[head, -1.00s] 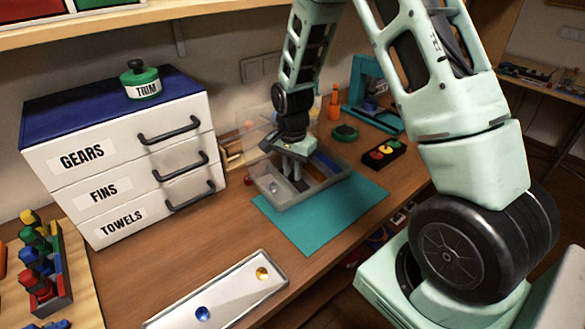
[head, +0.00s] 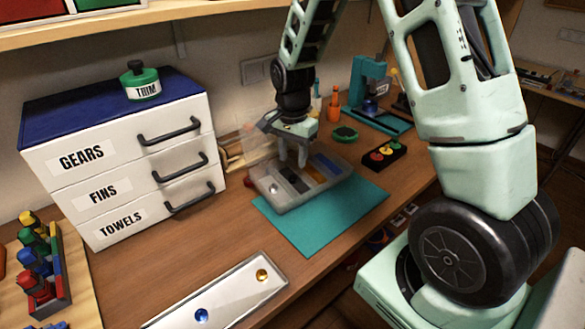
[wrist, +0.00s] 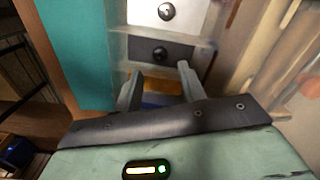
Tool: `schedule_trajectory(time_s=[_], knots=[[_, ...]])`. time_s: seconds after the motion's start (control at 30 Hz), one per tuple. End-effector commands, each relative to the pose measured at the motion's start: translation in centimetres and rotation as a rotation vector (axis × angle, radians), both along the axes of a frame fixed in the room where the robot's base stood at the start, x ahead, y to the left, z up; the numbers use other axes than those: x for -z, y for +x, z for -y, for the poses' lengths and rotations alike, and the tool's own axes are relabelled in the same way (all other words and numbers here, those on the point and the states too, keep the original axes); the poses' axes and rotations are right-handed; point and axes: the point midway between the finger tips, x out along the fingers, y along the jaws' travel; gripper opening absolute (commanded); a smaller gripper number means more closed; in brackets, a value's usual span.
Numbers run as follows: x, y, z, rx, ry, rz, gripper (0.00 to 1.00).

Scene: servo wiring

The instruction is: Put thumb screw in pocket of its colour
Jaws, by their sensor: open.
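The clear pocketed tray (head: 268,200) stands at the back edge of the teal mat. In the wrist view, a light screw (wrist: 166,11) sits in the white pocket and a dark screw (wrist: 159,53) in the dark pocket (wrist: 180,50). Orange and blue pockets (wrist: 160,100) show between my fingers. My gripper (head: 292,160) is open and empty above the tray; its fingers also show in the wrist view (wrist: 158,74). A blue thumb screw (head: 201,314) and a gold one (head: 262,273) are on the white plate (head: 232,294) at the front.
A white drawer unit (head: 120,160) stands left of the tray. A black box with coloured buttons (head: 384,153) and a green disc (head: 345,133) are at right. The teal mat (head: 320,220) is clear in front of the tray.

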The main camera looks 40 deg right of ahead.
Motion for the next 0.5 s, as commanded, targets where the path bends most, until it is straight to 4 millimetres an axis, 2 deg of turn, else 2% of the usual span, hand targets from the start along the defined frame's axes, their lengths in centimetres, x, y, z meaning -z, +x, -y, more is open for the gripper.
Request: schedule_trajectory(time_s=[0.03, 0.2, 0.4, 0.47, 0.5], knots=[[-1.2, 0.1, 0.0, -0.001, -0.001, 0.007, 0.41], [-4.4, 0.1, -0.1, -0.002, 0.0, 0.004, 0.41], [-6.4, 0.0, -0.1, -0.005, 0.001, 0.001, 0.41], [-6.8, -0.2, -1.0, -0.039, 0.006, 0.002, 0.41], [-7.1, -0.6, -2.2, -0.088, 0.012, 0.003, 0.41]])
